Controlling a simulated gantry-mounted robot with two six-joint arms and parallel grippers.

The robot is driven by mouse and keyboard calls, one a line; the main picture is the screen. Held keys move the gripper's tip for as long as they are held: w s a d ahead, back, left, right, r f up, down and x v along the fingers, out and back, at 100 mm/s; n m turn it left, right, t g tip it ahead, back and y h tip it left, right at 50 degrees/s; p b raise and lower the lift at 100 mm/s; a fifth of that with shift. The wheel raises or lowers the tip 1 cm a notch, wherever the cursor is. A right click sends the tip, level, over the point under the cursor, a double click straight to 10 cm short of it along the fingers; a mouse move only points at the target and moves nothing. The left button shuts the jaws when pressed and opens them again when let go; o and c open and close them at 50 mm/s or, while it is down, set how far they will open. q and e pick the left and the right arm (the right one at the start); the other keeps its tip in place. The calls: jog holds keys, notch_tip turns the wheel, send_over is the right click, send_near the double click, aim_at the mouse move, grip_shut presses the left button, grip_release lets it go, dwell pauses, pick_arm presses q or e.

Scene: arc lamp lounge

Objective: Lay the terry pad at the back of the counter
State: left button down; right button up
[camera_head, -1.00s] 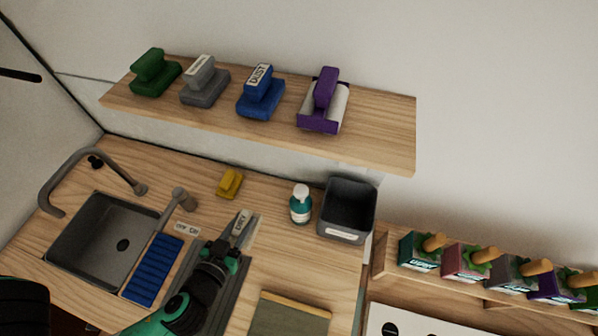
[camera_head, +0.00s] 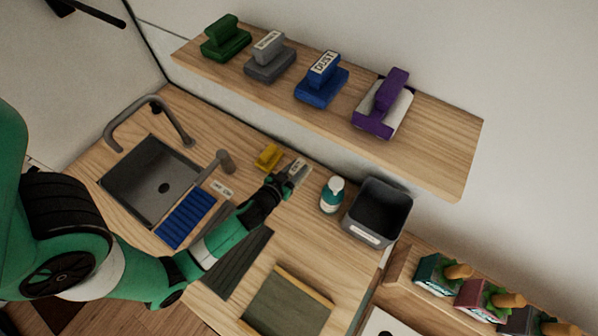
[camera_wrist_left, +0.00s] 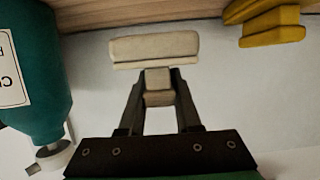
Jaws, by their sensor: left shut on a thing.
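The terry pad (camera_head: 299,168) is a pale cream block with a small label. It is at the back of the wooden counter (camera_head: 325,245), between a yellow pad (camera_head: 268,157) and a teal bottle (camera_head: 332,196). My left gripper (camera_head: 287,180) is shut on its handle. In the left wrist view the fingers (camera_wrist_left: 158,86) close on the small cream handle, and the wide pad (camera_wrist_left: 153,47) lies beyond them. The fingers and wrist hide part of it in the head view. I cannot tell whether the pad touches the counter. My right gripper is not in view.
A dark grey bin (camera_head: 378,210) stands right of the bottle. A sink (camera_head: 150,180) with a faucet and a blue ribbed rack (camera_head: 187,218) lie left. A shelf (camera_head: 440,150) with several pads overhangs behind. A grey-green board (camera_head: 285,305) lies in front.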

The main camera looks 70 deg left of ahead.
pick_arm(q)
jog(key=shift+w+a+f, duration=0.35)
jog(key=shift+w+f, duration=0.1)
jog(key=shift+f, duration=0.2)
jog(key=shift+w+a+f+b, duration=0.1)
jog(key=shift+f+b, duration=1)
jog(key=shift+f, duration=0.55)
jog(key=shift+f, duration=0.2)
jog(key=c, duration=0.6)
grip_release()
jog(key=shift+r, duration=0.15)
